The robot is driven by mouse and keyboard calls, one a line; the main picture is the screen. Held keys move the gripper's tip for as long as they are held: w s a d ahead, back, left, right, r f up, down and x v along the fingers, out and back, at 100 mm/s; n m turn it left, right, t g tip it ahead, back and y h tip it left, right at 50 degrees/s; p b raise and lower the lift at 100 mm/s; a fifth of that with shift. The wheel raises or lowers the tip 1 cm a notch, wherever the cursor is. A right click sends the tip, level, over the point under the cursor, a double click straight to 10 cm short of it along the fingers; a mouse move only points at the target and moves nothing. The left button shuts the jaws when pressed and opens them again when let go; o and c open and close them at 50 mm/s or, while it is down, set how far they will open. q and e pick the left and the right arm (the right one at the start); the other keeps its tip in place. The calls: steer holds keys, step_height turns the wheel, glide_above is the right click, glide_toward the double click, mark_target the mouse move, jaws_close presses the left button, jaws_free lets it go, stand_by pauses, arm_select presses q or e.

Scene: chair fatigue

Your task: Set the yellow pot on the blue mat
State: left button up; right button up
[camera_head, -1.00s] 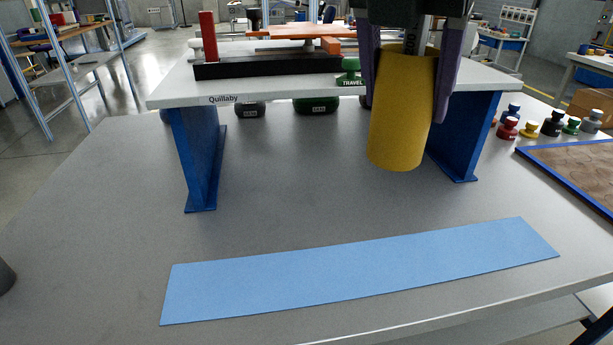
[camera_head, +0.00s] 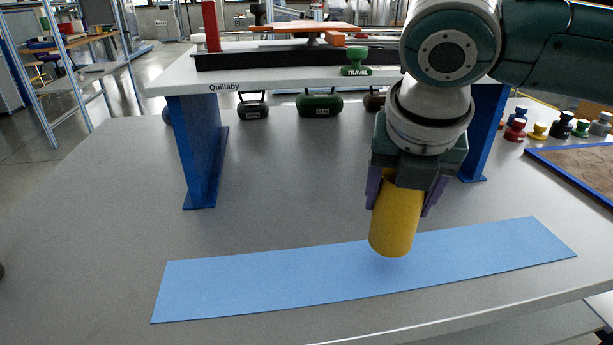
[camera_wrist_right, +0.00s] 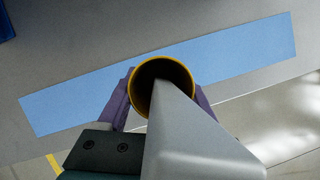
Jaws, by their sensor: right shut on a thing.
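The yellow pot (camera_head: 396,222) is a plain cylinder held upright, with a slight tilt, in my right gripper (camera_head: 403,200). The purple fingers are shut on its sides. In the head view its lower end overlaps the blue mat (camera_head: 250,280), a long flat strip on the grey table; a faint shadow lies beside it. It looks slightly above the mat. In the right wrist view the pot's open rim (camera_wrist_right: 190,72) shows between the fingers, with the mat (camera_wrist_right: 240,55) behind it. My left gripper is not in view.
A white-topped stand (camera_head: 180,82) on blue legs, marked Quillaby, is behind the mat, with a green TRAVEL piece (camera_head: 356,62) on it. Dark kettlebell-like weights (camera_head: 319,103) are beneath. Several small coloured weights (camera_head: 538,130) and a blue-edged board (camera_head: 580,165) are at the right.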

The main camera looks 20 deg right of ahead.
mark_target(394, 224)
step_height(394, 224, down, 4)
steer(key=shift+f+b, duration=0.15)
steer(key=shift+b, duration=0.25)
steer(key=o, duration=1.4)
steer(key=shift+o, duration=0.2)
